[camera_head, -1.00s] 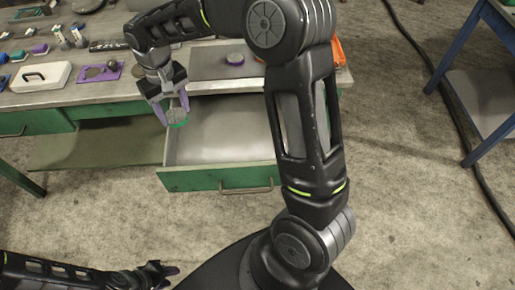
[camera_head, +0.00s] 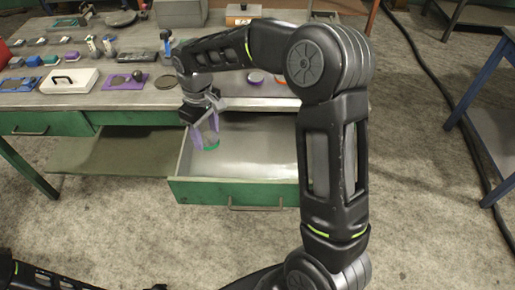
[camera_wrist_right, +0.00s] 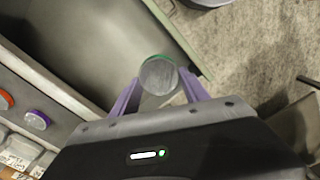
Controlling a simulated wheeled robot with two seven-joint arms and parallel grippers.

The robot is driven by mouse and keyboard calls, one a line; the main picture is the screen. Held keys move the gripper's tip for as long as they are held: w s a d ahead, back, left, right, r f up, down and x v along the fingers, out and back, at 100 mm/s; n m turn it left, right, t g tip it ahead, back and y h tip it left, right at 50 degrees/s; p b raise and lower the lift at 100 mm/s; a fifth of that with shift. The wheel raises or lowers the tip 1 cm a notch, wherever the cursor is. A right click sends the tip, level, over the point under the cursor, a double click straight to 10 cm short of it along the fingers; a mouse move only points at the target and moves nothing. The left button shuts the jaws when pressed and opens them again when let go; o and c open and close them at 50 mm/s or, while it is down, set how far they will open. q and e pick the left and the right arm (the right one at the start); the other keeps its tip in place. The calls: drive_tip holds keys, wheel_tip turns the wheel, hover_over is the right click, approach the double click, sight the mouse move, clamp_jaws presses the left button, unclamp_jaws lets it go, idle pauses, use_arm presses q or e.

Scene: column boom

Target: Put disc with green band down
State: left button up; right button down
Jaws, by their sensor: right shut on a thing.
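The disc with green band (camera_wrist_right: 158,76) is a grey round disc with a green edge, between the purple fingers of my right gripper (camera_wrist_right: 160,90) in the right wrist view. In the head view my right gripper (camera_head: 205,138) is shut on the disc (camera_head: 211,146), above the left part of an open drawer (camera_head: 240,193) with a green front. The drawer's visible floor is bare grey. My left arm shows at the bottom left of the head view; its gripper (camera_head: 157,287) is mostly cut off by the frame edge.
The workbench (camera_head: 120,98) behind the drawer bears several tools, a white box with a handle (camera_head: 68,81) and a purple plate (camera_head: 119,82). A red-topped disc (camera_wrist_right: 6,99) and a purple-banded disc (camera_wrist_right: 37,120) lie near the drawer. A blue-legged table (camera_head: 490,120) stands right.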

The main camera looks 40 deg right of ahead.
drive_tip(key=s+d+f+n+b, duration=0.1)
drive_tip(key=d+f+n+b, duration=0.5)
drive_tip(key=n, duration=0.4)
drive_tip(key=n+b, duration=0.4)
drive_tip(key=n, duration=0.8)
hover_over(256, 172)
wheel_tip(256, 172, down, 7)
drive_tip(key=shift+s, duration=0.1)
drive_tip(key=shift+f, duration=3.1)
drive_tip(key=shift+f, duration=1.85)
